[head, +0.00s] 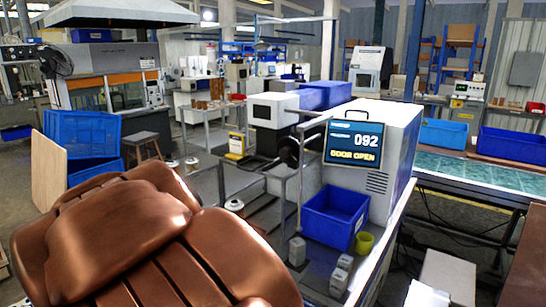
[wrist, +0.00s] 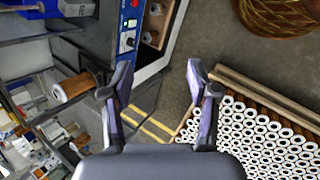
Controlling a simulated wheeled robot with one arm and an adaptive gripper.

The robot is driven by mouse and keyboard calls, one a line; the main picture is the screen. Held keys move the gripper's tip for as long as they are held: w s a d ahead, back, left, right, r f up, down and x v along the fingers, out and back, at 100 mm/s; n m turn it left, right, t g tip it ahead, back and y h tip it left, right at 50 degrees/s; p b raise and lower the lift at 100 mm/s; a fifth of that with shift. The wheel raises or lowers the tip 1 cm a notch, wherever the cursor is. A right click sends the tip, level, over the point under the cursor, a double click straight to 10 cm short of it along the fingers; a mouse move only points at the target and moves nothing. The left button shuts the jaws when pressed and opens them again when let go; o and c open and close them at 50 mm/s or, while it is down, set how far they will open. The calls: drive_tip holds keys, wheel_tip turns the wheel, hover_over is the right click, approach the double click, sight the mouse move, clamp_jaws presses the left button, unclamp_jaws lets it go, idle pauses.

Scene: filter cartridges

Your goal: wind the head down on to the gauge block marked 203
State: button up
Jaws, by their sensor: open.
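A dark round wheel-like part (head: 288,153) shows left of the white machine (head: 399,140). I cannot tell whether it moves a head.
In the wrist view, a blue control panel (wrist: 127,15) is close above the left finger, a brown roll (wrist: 76,87) is at left, and several white-ended rolls (wrist: 255,135) fill the lower right.

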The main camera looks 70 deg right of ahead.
drive_tip(key=d+r+n+g+h, duration=0.1)
drive_tip(key=d+r+h, duration=0.15)
drive_tip(key=d, duration=0.55)
drive_tip(key=d+r+n+g+h, duration=0.1)
drive_tip(key=d+r+n+h, duration=0.1)
drive_tip(key=d+r, duration=0.35)
drive_tip(key=n+h+b, duration=0.1)
drive_tip(key=n+h, duration=0.6)
drive_tip(key=n, duration=0.5)
approach(283, 155)
drive_tip(key=x, duration=0.2)
drive_tip(key=shift+n, duration=0.3)
drive_tip(key=shift+p+x, duration=0.6)
drive_tip(key=shift+x, duration=3.2)
drive_tip(key=shift+r, duration=0.15)
clamp_jaws()
drive_tip(key=shift+b, duration=0.45)
